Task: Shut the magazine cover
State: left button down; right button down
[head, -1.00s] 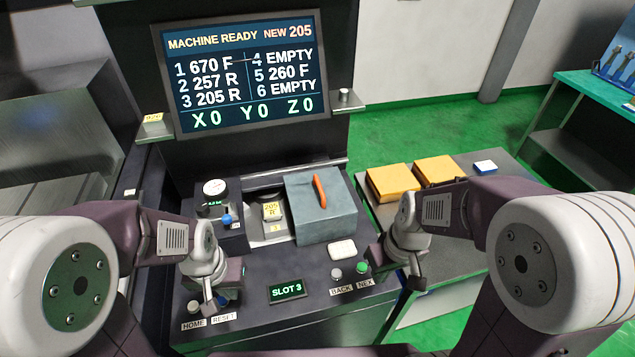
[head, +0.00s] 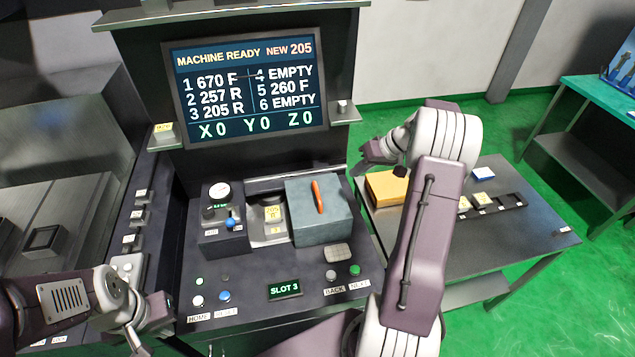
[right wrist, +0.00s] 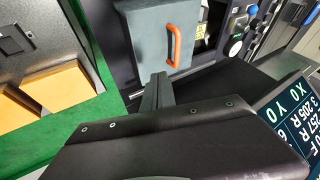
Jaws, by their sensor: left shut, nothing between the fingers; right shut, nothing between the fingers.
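The magazine cover (head: 325,222) is a grey-blue box with an orange handle (head: 318,197), at the right of the machine's deck. Left of it an opening shows a yellow-tagged holder (head: 272,213). In the right wrist view the cover (right wrist: 152,38) and its orange handle (right wrist: 174,46) lie beyond my right gripper's fingers (right wrist: 156,92). In the head view my right gripper (head: 366,157) is shut and empty, behind and to the right of the cover, apart from the handle. My left gripper (head: 140,345) is shut and empty at the lower left, partly cut off by the frame edge.
A screen (head: 248,90) stands behind the deck. A gauge block (head: 222,222) with a blue knob stands left of the opening. Buttons and the slot display (head: 285,290) are in front.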

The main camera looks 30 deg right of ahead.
jog(key=p, duration=0.3)
send_near(327, 201)
jog(key=w, duration=0.3)
jog(key=shift+w+d+f, duration=0.1)
jog(key=shift+d, duration=0.05)
jog(key=a, duration=0.1)
jog(key=a+p, duration=0.1)
jog(key=w+a+p, duration=0.1)
jog(key=shift+a+f, duration=0.2)
jog(key=shift+f, duration=0.15)
jog(key=shift+a+f, duration=0.1)
jog(key=shift+a, duration=0.2)
jog(key=shift+d+f, duration=0.1)
